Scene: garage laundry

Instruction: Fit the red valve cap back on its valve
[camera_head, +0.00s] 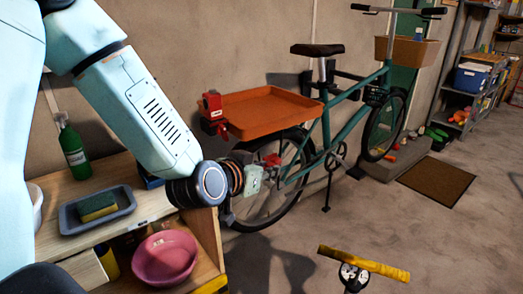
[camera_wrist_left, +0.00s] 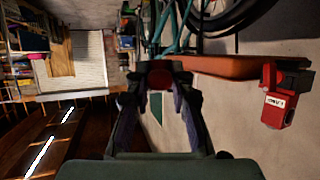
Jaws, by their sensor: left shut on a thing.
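My left gripper (camera_head: 272,169) is in front of the bicycle's rear wheel (camera_head: 268,208) in the head view. It also shows in the left wrist view (camera_wrist_left: 160,82), where its fingers are closed around a small dark red round piece, the red valve cap (camera_wrist_left: 160,77). In the head view a bit of red, the cap (camera_head: 271,160), shows at the fingertips. The cap is held in the air, below the orange tray's level. I cannot make out the valve; it may be hidden by the gripper or too small. My right gripper is not in view.
A wooden shelf unit holds a grey tray with a sponge (camera_head: 97,206), a green bottle (camera_head: 72,150) and a pink bowl (camera_head: 164,258). A yellow-handled pump (camera_head: 365,264) stands in front.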

